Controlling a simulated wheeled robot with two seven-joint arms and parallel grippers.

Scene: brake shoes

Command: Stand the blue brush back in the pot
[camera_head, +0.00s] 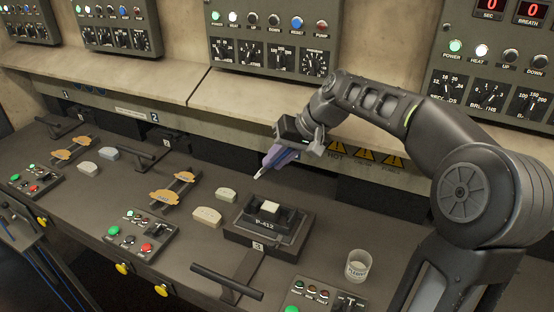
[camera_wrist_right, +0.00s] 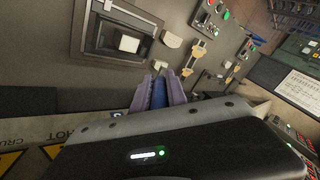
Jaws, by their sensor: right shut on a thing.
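My right gripper (camera_head: 275,158) has purple fingers and is shut on the blue brush, held in the air above the back of the bench. The brush's pale tip (camera_head: 259,174) points down and to the left; most of its handle is hidden by the fingers. In the right wrist view the blue handle (camera_wrist_right: 159,93) shows between the two purple fingers. The pot (camera_head: 357,267) is a small whitish cup with a printed label, upright on the bench at the right front. It looks empty and is well apart from the brush. My left gripper is not in view.
A black fixture (camera_head: 269,227) with a pale block (camera_head: 270,207) on it stands between brush and pot. A T-shaped lever (camera_head: 228,281) and a button panel (camera_head: 318,300) lie at the front. Several tan brake shoes and grey pads lie to the left. Bench around the pot is fairly clear.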

